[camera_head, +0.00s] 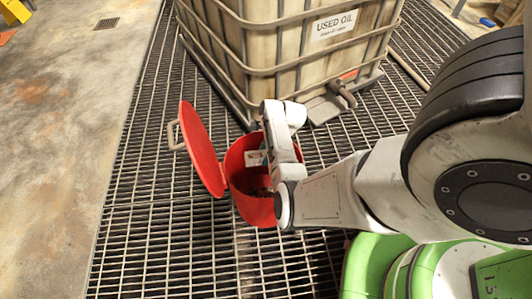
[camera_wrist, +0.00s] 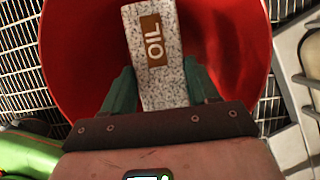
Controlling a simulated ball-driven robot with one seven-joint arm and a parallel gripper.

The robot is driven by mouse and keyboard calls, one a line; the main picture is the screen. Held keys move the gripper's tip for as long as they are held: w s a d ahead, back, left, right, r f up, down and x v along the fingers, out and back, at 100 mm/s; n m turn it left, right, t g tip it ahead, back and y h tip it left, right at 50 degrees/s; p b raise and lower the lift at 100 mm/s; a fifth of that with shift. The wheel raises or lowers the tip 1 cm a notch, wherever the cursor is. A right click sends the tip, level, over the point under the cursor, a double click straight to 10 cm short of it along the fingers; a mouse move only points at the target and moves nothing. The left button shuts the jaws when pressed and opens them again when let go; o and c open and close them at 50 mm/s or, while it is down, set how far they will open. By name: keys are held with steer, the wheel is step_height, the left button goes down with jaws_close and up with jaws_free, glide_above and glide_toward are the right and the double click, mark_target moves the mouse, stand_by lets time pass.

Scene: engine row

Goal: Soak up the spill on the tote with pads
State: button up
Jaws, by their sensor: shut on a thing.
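My gripper (camera_wrist: 160,82) is shut on a speckled grey-white pad (camera_wrist: 160,78) with a brown "OIL" label. The pad is over the open mouth of a red bin (camera_wrist: 75,50); how deep it reaches is hard to tell. In the head view the bin (camera_head: 250,207) stands on the grating with its red lid (camera_head: 203,148) swung open to the left. My wrist hides the bin's right part and most of the pad. Something dark lies in the bin. The caged tote (camera_head: 290,48) marked "USED OIL" stands behind it. I cannot make out a spill on the tote.
The tote's valve (camera_head: 341,93) sticks out at its lower right front. Metal grating (camera_head: 150,215) covers the floor around the bin, with free room in front and to the left. Bare stained concrete (camera_head: 50,150) lies further left, with a small drain (camera_head: 106,23) and something yellow (camera_head: 14,12).

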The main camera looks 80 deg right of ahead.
steer(key=o, duration=1.3)
steer(key=p+v, duration=0.4)
steer(key=v, duration=0.6)
steer(key=shift+s+r, duration=0.25)
steer(key=shift+r, duration=0.1)
